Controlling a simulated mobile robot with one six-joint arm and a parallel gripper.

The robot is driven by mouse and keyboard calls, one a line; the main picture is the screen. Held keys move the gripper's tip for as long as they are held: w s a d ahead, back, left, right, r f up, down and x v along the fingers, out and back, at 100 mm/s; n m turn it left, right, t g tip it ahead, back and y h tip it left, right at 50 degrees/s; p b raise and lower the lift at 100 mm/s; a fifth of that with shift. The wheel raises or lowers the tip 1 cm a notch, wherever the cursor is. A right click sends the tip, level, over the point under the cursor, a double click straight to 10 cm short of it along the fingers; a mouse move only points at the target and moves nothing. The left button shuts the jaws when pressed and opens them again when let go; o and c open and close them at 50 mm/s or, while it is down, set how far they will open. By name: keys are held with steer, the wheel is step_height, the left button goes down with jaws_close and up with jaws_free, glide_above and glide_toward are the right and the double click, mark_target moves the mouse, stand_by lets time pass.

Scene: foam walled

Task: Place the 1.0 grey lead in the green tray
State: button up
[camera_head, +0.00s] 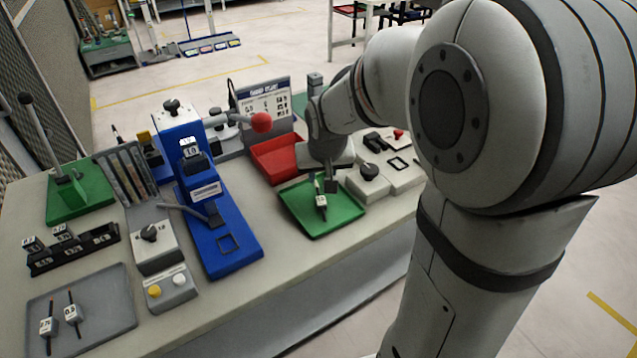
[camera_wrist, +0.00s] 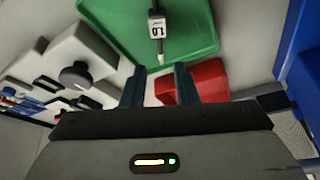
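The grey lead with a white label reading 1.0 (camera_wrist: 157,27) appears to lie in the green tray (camera_wrist: 105,25). It also shows over the tray floor in the head view (camera_head: 321,201), close to my gripper. The green tray stands near the front edge of the bench in the head view (camera_head: 345,216). My gripper (camera_wrist: 160,76) is open, with its two dark fingers apart and nothing between them. In the head view my gripper (camera_head: 331,184) is at the tray's back right part, just beside the lead.
A red tray (camera_head: 272,160) sits behind the green one. A blue press (camera_head: 220,240) stands to the left, and white boxes with a knob (camera_head: 368,186) to the right. A grey tray (camera_head: 105,318) at front left holds two other labelled leads (camera_head: 73,313).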

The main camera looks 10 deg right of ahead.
steer(key=s+r+n+g, duration=0.1)
steer(key=s+r+g, duration=0.1)
steer(key=s, duration=1.7)
steer(key=shift+s+r, duration=0.3)
steer(key=shift+r, duration=0.3)
steer(key=shift+a, duration=0.1)
steer(key=shift+w+p+v, duration=0.25)
steer(key=shift+p+v, duration=0.75)
steer(key=shift+r, duration=0.1)
